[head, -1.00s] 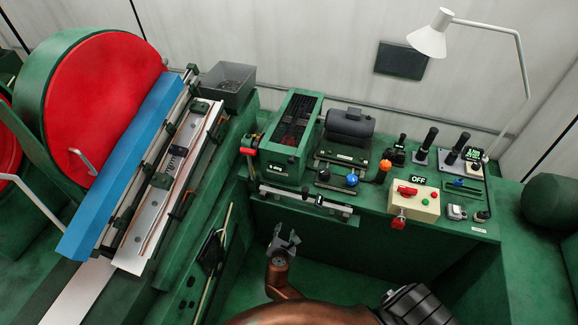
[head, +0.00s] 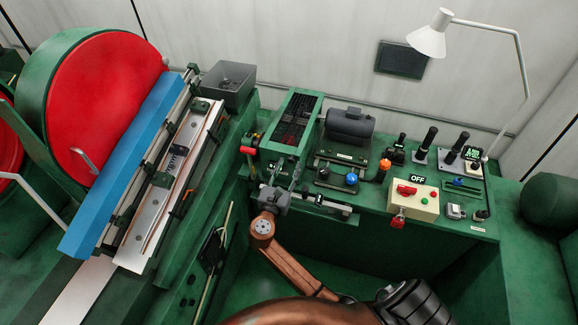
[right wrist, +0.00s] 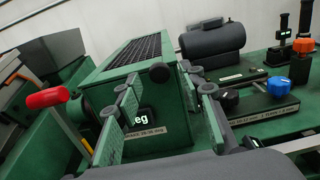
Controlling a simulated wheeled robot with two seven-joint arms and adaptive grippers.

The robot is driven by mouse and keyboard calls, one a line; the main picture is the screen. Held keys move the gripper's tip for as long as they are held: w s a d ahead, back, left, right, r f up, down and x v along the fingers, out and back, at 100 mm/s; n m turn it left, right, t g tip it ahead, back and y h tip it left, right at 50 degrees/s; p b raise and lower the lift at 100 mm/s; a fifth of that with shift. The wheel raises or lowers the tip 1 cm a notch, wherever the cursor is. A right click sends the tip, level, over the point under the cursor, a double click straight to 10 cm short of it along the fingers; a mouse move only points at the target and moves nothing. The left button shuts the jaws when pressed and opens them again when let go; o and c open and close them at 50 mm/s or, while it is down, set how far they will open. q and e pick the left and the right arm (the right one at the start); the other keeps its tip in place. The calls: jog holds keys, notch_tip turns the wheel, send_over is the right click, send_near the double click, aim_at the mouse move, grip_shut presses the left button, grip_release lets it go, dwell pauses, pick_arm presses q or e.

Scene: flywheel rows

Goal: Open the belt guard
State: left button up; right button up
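The belt guard appears to be the green box with a black mesh top (head: 293,120) at the left end of the green bench. It fills the middle of the right wrist view (right wrist: 138,52). A round black knob (right wrist: 159,72) sits on its front face, above a label partly hidden by a finger. My right gripper (head: 282,176) is just in front of the box. In the right wrist view its fingers (right wrist: 166,92) are spread, with the knob seen between them and nothing held. Contact with the box cannot be told. My left gripper is not in view.
A dark motor (head: 349,124) stands right of the box. Blue (head: 351,179) and orange (head: 384,165) knobs and a cream switch box (head: 414,200) are farther right. A red handle (right wrist: 47,98) sticks out at the box's left. A rail (head: 325,203) runs along the bench front.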

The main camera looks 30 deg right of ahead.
jog(key=shift+w+d, duration=0.35)
jog(key=shift+d, duration=0.05)
jog(key=shift+c, duration=0.3)
grip_shut()
